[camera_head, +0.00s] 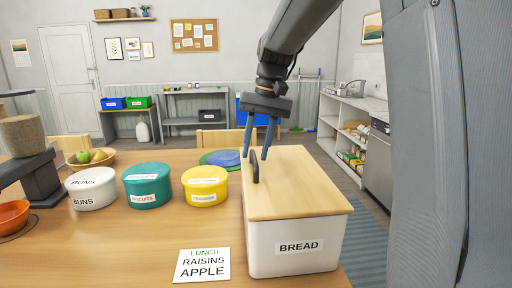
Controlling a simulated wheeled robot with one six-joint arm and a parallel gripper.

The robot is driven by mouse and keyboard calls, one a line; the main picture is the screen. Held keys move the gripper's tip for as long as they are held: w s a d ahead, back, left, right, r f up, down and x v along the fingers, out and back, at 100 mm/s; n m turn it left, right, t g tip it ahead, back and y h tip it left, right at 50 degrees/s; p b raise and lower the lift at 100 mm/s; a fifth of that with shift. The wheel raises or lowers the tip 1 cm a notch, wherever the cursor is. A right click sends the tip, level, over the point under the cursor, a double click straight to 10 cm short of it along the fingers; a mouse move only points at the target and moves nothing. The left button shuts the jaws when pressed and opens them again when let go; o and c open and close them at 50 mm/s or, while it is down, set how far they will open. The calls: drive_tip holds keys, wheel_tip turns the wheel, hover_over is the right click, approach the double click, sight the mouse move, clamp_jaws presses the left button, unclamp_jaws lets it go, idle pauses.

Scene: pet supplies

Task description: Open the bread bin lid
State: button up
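The bread bin (265,262) is a white box with a "BREAD" label on its front, standing on the table's right side. Its light wooden lid (297,188) lies flat on top and is closed. A dark upright handle (255,166) stands on the lid near its left edge. My gripper (256,156) points down from above at the handle. Its two bluish fingers are spread apart, one to the left of the handle and one to its right, with tips near the handle's top. Whether they touch the handle cannot be told.
White (92,188), teal (147,186) and yellow (205,187) tins stand left of the bin. A "LUNCH RAISINS APPLE" card (202,265) lies at front. A fruit bowl (92,158) and orange bowl (12,216) are at left.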

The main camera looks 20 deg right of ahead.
clamp_jaws()
